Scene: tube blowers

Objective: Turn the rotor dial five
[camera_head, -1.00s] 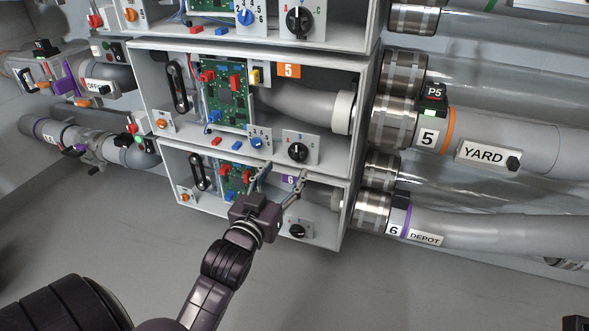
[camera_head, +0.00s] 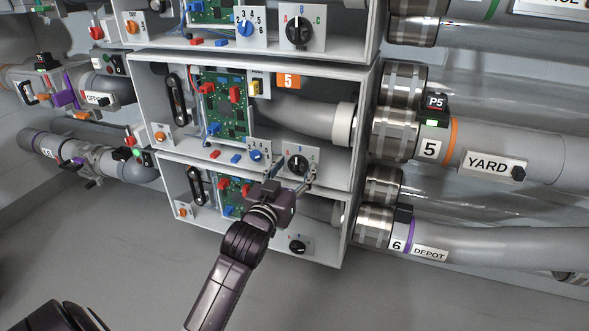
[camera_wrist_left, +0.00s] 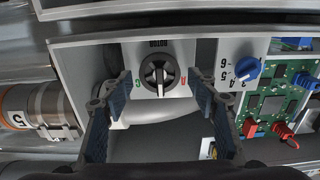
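The rotor dial of unit five (camera_head: 297,163) is a black round knob with a pointer ridge on a pale plate, at the lower right of the box with the orange 5 label. In the left wrist view the dial (camera_wrist_left: 157,76) sits on a plate marked ROTOR, with a green C and a red A beside it. My left gripper (camera_head: 290,178) is open just below and in front of the dial. In the left wrist view its blue-padded fingers stand on either side of the knob, apart from it. My right gripper is not in view.
A blue selector knob (camera_head: 256,155) sits just left of the rotor plate; it also shows in the left wrist view (camera_wrist_left: 247,69). Box six with its own black dial (camera_head: 297,246) lies below. The green circuit board (camera_head: 225,105) and grey pipe (camera_head: 300,113) fill box five.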

